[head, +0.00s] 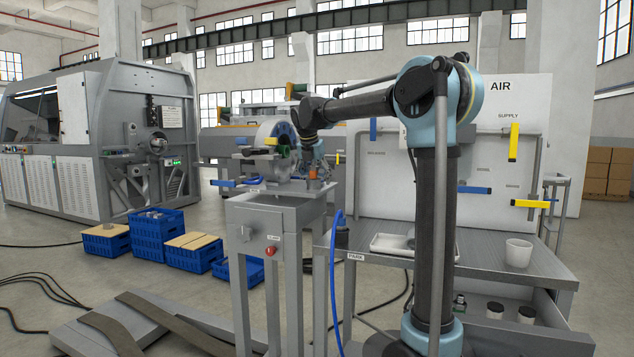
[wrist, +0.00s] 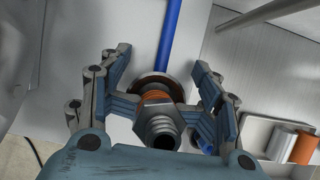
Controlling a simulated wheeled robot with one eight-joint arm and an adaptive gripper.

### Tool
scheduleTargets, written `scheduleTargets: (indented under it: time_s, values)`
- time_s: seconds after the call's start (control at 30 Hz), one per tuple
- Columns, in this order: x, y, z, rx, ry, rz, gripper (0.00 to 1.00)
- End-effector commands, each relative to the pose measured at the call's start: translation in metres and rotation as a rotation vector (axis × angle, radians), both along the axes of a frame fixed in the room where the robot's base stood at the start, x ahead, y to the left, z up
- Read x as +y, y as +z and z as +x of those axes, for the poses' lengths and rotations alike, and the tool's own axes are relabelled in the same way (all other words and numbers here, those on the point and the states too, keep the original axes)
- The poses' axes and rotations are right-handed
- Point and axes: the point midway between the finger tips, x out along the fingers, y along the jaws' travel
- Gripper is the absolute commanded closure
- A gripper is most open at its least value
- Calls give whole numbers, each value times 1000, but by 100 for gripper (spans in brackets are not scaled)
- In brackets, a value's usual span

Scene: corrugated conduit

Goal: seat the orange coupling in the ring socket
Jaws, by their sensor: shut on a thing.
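The orange coupling (wrist: 158,98) is between the fingers of my gripper (wrist: 165,104) in the wrist view. It has an orange band and a metal hex nut with a threaded, open end toward the camera. My gripper is shut on it. A dark round ring (wrist: 154,80) shows just behind the orange band; I cannot tell whether it is the ring socket or a flange of the coupling. In the head view my gripper (head: 315,166) is small, low over the machine stand, with a bit of orange at it. The ring socket cannot be made out clearly there.
A blue hose (wrist: 166,38) runs away behind the ring. An orange-and-silver cylinder (wrist: 300,148) lies at the lower right of the wrist view. The grey stand (head: 275,215) carries fixtures and blue-handled parts. The bench (head: 490,262) at right holds a tray (head: 388,243) and white cup (head: 518,252).

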Motion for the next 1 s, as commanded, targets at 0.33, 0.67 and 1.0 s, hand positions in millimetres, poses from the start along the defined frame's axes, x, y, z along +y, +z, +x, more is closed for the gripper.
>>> scheduleTargets:
  time_s: [0.33,0.67,1.0]
  values:
    - [3,-7,-6,10,2,4,94]
    - [2,-5,-3,7,0,4,0]
    - [0,-4,-2,4,-1,2,0]
